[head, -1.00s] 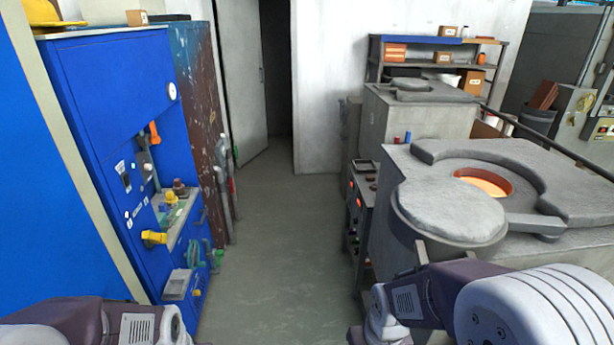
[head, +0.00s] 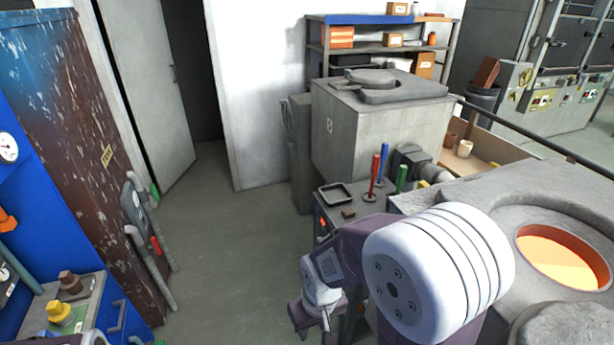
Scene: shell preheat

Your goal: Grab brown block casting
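A small dark brown block (head: 348,213) lies on the low grey cart, just in front of a black tray (head: 336,195). Another brown piece (head: 69,281), with a knob-like top, stands on the bench at lower left beside a yellow piece (head: 59,312). I cannot tell for sure which is the casting named. My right gripper (head: 326,318) hangs low in front of the cart, below and left of the small block and apart from it. Its fingers are too small and hidden to read. My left gripper is out of view.
Red, blue and green upright rods (head: 376,172) stand on the cart. A glowing orange furnace opening (head: 562,262) is at right. A grey furnace block (head: 375,125) stands behind the cart. The floor (head: 222,220) between bench and cart is clear.

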